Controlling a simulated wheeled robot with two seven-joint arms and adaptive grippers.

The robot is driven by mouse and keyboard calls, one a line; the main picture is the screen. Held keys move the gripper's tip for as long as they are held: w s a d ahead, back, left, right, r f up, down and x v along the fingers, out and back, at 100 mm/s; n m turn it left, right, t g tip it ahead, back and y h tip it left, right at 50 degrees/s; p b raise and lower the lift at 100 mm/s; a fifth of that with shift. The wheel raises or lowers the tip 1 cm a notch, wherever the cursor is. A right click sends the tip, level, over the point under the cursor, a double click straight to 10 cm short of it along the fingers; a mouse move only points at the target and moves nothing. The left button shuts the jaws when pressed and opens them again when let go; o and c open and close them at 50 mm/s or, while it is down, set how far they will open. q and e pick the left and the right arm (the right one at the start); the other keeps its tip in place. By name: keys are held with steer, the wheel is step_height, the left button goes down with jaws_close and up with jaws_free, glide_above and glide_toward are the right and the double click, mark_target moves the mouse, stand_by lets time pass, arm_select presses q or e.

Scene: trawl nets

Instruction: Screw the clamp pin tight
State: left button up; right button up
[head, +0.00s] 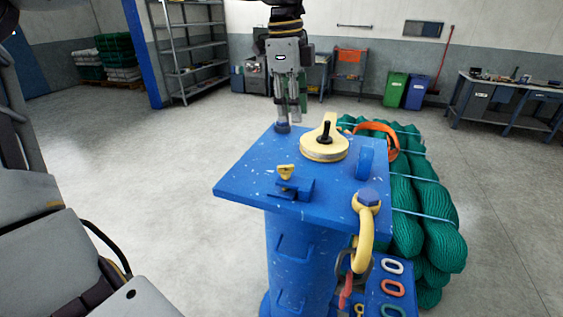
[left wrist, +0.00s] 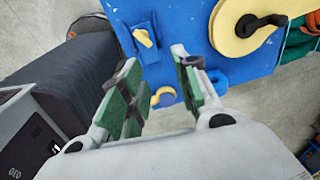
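My left gripper (head: 289,112) hangs pointing down over the back edge of the blue stand's top plate (head: 245,178). In the left wrist view its green-padded fingers (left wrist: 160,90) are apart with nothing held between them. A small round purple-blue piece with a yellow part (left wrist: 163,97) shows between and beyond the fingertips; in the head view a small blue knob (head: 282,128) sits just below them. A yellow wing-shaped pin head (head: 287,171) stands on a small blue block (head: 295,189) nearer the front; it also shows in the left wrist view (left wrist: 145,38). My right gripper is out of view.
A yellow disc with a black handle (head: 325,147) and a blue lug (head: 365,160) stand on the plate. A yellow shackle (head: 364,238) hangs at the front right corner. Green net bundles (head: 425,210) lie to the right. The floor at left is clear.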

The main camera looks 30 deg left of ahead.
mark_target(282, 166)
arm_select(q)
steer(key=n, duration=0.2)
steer(key=s+a+n, duration=0.1)
steer(key=n, duration=0.1)
steer(key=s+n+g, duration=0.1)
steer(key=n, duration=0.1)
steer(key=shift+s+a+y, duration=0.15)
steer(key=shift+s+y, duration=0.05)
steer(key=shift+y, duration=0.1)
steer(key=shift+f, duration=0.15)
steer(key=shift+f+p, duration=1.15)
steer(key=shift+f, duration=5.65)
jaws_close()
